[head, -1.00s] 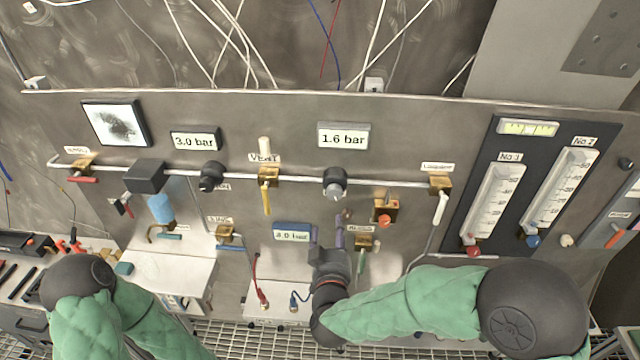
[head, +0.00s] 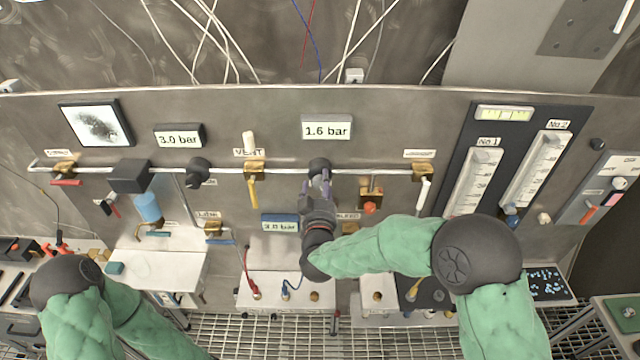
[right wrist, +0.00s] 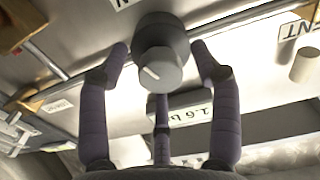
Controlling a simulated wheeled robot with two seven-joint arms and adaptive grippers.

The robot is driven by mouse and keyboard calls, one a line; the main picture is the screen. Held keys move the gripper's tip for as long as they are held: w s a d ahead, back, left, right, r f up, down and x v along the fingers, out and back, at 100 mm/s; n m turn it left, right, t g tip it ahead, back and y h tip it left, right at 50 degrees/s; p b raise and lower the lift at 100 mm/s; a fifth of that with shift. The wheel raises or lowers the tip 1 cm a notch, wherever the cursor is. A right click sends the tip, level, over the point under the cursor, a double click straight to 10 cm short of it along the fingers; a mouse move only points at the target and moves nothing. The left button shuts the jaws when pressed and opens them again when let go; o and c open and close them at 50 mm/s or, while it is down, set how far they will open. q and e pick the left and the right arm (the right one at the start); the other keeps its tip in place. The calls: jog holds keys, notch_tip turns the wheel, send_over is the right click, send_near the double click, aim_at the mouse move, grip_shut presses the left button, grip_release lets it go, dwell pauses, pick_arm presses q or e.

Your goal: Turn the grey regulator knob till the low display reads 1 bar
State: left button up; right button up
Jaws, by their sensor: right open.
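The grey regulator knob (head: 319,163) sits on the pipe below a white display reading 1.6 bar (head: 327,127). My right gripper (head: 320,183) is in front of this knob and hides part of it. In the right wrist view, the knob (right wrist: 160,62) has a pale pointer line on its face. It lies between my open fingers, with small gaps at both sides. A further finger shows below it. A blue-framed display (head: 280,224) lower on the panel reads 3.0 bar. My left arm shows at the lower left, but its gripper is out of view.
A black knob (head: 198,171) is left on the same pipe, under another 3.0 bar display (head: 180,136). The yellow-handled vent valve (head: 253,178) and a brass valve with a red-orange part (head: 370,197) flank the gripper. Flowmeters (head: 505,165) stand at the right.

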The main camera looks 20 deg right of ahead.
jog(key=shift+w, duration=0.25)
jog(key=c, duration=1.1)
jog(key=m+b, duration=0.1)
jog(key=b, duration=0.1)
jog(key=m+b, duration=0.2)
jog(key=shift+f+b, duration=0.25)
jog(key=shift+b, duration=0.05)
jog(key=shift+c, duration=0.2)
jog(key=shift+r+m+b, duration=0.15)
jog(key=shift+m+b, duration=0.45)
jog(key=shift+m, duration=0.1)
jog(key=o, duration=1.1)
jog(key=shift+o, duration=0.2)
jog(key=shift+r, duration=0.1)
